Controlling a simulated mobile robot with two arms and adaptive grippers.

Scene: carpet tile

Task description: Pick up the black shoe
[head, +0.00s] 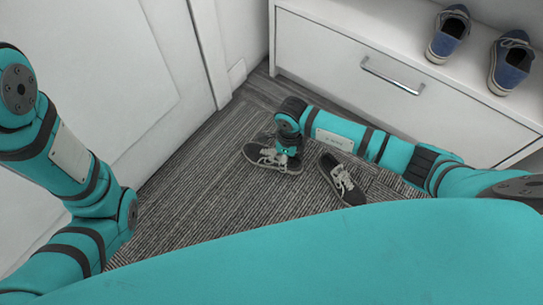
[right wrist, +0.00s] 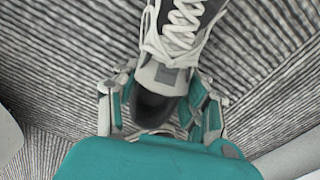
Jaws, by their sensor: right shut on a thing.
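A black shoe (head: 264,160) with a white sole and pale laces is at the middle of the head view, on or just above the carpet; I cannot tell which. My right gripper (head: 289,150) is over its right end and shut on it. In the right wrist view the shoe (right wrist: 165,78) points away, with its dark heel opening between the fingers of my right gripper (right wrist: 161,106). A second black shoe (head: 343,179) lies on the carpet to the right, apart from the gripper. My left arm shows at the left, but its gripper is out of view.
A white cabinet (head: 325,58) with a drawer handle (head: 393,75) stands behind, with two blue shoes (head: 448,33) (head: 511,62) on top. A white door (head: 110,70) is at the left. Bare grey striped carpet (head: 205,190) lies left of the shoes.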

